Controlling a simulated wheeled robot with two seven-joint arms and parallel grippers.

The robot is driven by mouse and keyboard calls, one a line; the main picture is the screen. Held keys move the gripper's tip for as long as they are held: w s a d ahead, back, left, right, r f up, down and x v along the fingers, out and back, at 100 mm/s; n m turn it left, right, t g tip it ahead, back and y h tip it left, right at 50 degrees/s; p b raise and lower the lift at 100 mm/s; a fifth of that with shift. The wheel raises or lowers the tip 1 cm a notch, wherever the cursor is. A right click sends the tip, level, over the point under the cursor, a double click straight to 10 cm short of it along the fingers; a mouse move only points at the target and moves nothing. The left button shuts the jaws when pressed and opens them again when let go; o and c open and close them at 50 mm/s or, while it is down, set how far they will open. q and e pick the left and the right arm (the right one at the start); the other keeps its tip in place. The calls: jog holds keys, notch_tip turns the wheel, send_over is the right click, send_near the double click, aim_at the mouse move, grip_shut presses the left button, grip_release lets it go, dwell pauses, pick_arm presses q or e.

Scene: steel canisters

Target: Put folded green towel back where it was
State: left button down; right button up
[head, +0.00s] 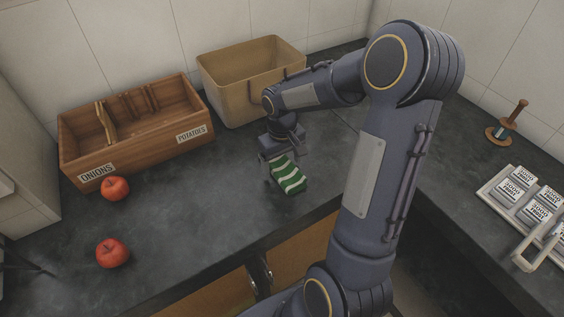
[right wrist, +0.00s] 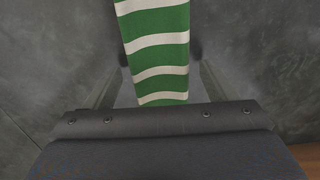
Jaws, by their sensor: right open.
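The folded green towel (head: 290,179), with white stripes, is on the dark counter near its front edge. My right gripper (head: 278,183) is over it, pointing down, with its fingers apart. In the right wrist view the towel (right wrist: 157,50) runs between the two open fingers (right wrist: 160,62), with a gap on each side. I cannot tell whether the towel lies fully flat on the counter. The gripper's body hides part of the towel. My left gripper does not show.
A wooden box (head: 140,140) labelled onions and potatoes and a tan bin (head: 228,98) stand at the back. Two red apples (head: 115,188) (head: 111,253) lie at left. On the right counter are a tray of labelled blocks (head: 485,194) and a wooden-handled spool (head: 505,132). The counter between apples and towel is clear.

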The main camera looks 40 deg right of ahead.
aim_at(282, 164)
notch_tip(282, 164, up, 11)
jog(key=s+a+r+t+y, duration=0.1)
jog(key=s+a+t+y, duration=0.2)
jog(key=s+a, duration=1)
jog(key=s+t+p, duration=0.1)
jog(key=s+t, duration=0.1)
jog(key=s, duration=0.2)
jog(key=shift+a+r+m+t+y, duration=0.3)
jog(key=shift+y, duration=0.1)
jog(key=shift+r, duration=0.1)
notch_tip(282, 164, up, 2)
jog(key=shift+r+p, duration=0.2)
jog(key=shift+p, duration=1)
